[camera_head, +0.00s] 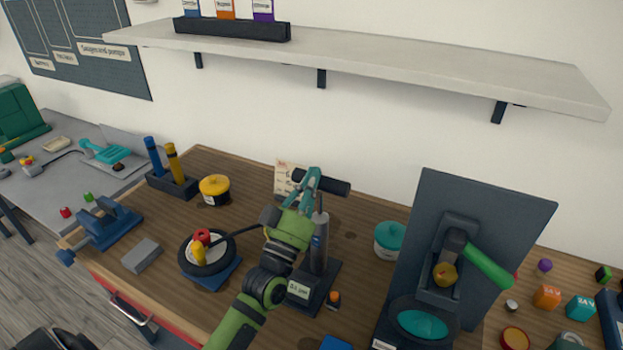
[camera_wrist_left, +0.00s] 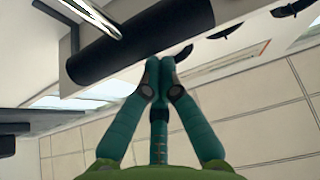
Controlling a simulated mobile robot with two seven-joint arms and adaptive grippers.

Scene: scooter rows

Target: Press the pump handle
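The pump stands on the wooden bench in the head view, with a grey upright cylinder (camera_head: 319,243), a dark base with a small display, and a black crossbar handle (camera_head: 336,186) on top. My left gripper (camera_head: 314,176) is at the handle, in front of its middle, and hides part of it. In the left wrist view the two teal fingers (camera_wrist_left: 160,65) are together at the tips with nothing seen between them. The black handle (camera_wrist_left: 140,42) lies close beyond the tips there; I cannot tell whether they touch. My right gripper is not in view.
A small wheel (camera_head: 206,267) on a blue stand is left of the pump, joined by a dark hose. A teal-lidded jar (camera_head: 390,240) and a dark upright panel (camera_head: 480,205) are to the right. A yellow-lidded tub (camera_head: 214,189) stands behind left. A shelf (camera_head: 400,60) hangs above.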

